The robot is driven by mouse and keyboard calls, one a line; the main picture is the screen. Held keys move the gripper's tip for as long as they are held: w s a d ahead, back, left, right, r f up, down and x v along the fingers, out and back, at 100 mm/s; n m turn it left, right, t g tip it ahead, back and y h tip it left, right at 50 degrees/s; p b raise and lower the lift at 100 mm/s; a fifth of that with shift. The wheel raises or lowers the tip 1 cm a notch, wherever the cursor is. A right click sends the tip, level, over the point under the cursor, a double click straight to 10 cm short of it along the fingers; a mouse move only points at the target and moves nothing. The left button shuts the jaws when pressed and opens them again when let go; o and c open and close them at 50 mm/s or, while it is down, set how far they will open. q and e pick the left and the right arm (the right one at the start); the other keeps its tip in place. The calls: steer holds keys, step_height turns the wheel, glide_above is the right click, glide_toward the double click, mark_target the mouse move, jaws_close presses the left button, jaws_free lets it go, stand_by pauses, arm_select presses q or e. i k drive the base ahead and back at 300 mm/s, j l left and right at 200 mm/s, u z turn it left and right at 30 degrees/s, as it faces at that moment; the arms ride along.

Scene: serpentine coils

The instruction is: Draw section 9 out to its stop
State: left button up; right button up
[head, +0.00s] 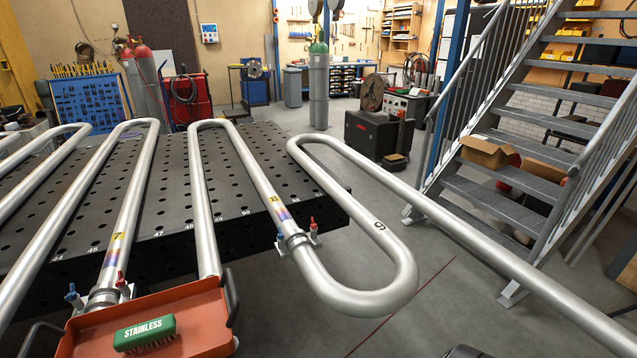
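Section 9 (380,226) is the bare silvery pipe marked with a 9 in the head view. It runs from a clamp (295,240) with red and blue handles, around a near bend, back to a far bend beside the table's right end, then out to the lower right as a long straight run. Most of it hangs past the table (262,143) edge, over the floor. Section 8 (262,185) lies to its left, with a heat-tinted band near the clamp. Section 7 (122,225) is further left. Neither of my grippers shows.
An orange tray (195,310) with dark handles and a green STAINLESS brush (145,333) is at the lower left. Metal stairs (500,195) stand at the right, behind the long pipe run. A dark object (463,352) at the bottom edge is unclear. Grey floor below section 9 is open.

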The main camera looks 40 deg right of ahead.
mark_target(621, 342)
steer(key=l+z, duration=0.1)
steer(key=z, duration=0.3)
steer(key=l+z, duration=0.1)
steer(key=z, duration=0.3)
steer(key=l+z, duration=0.1)
steer(key=z, duration=0.35)
steer(key=l+z, duration=0.1)
steer(key=z, duration=0.3)
